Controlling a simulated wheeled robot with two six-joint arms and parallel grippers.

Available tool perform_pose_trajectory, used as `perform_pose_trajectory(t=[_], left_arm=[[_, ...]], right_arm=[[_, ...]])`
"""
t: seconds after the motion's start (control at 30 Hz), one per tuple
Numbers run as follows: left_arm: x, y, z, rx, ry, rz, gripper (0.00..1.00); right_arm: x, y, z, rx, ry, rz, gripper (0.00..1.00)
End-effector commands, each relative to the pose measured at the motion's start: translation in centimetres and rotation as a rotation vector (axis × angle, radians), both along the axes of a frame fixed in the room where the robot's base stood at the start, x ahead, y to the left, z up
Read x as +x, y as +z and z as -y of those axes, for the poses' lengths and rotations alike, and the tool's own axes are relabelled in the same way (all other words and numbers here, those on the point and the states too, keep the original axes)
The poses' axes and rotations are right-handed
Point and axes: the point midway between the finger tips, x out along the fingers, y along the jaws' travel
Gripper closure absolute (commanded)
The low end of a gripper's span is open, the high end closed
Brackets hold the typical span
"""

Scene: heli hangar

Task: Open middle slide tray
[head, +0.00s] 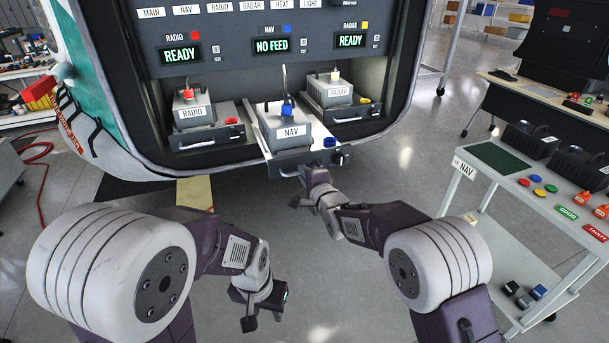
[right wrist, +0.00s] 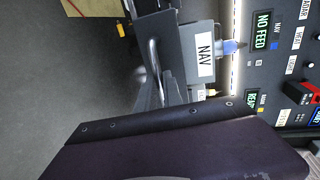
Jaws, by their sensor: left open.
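The middle slide tray (head: 310,157) carries a grey box labelled NAV (head: 285,125) with a blue connector and a cable on top. The tray stands out farther than the trays on either side. My right gripper (head: 308,178) is at the tray's front, by its handle; whether its jaws are closed on the handle is unclear. In the right wrist view the tray handle (right wrist: 156,72) and the NAV label (right wrist: 205,54) show just beyond my dark gripper body. My left gripper (head: 264,318) is open and empty, low over the floor.
The RADIO tray (head: 207,138) and RADAR tray (head: 350,115) sit left and right of the middle one. The panel above reads NO FEED (head: 272,46) for NAV. A white cart (head: 470,200) with a NAV tag stands at right. Floor below the tray is clear.

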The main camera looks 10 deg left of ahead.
Motion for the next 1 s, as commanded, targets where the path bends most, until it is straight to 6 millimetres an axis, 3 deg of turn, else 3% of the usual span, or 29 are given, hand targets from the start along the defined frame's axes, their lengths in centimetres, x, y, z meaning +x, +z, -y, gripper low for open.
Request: perform_pose_trajectory(t=[0.03,0.1,0.47,0.8,1.0], left_arm=[[0.0,0.0,0.0,0.000,0.000,0.000,0.59],[0.0,0.0,0.0,0.000,0.000,0.000,0.59],[0.0,-0.1,0.0,0.000,0.000,0.000,0.59],[0.0,-0.5,0.0,0.000,0.000,0.000,0.59],[0.0,-0.6,0.0,0.000,0.000,0.000,0.59]], right_arm=[[0.0,-0.1,0.0,-0.001,0.000,-0.001,0.81],[0.0,-0.1,0.0,-0.001,0.000,-0.001,0.69],[-0.4,0.1,0.3,0.000,0.000,0.000,0.69],[-5.5,1.4,3.7,0.001,0.000,0.001,0.69],[-7.2,1.8,4.9,-0.001,0.000,-0.001,0.69]])
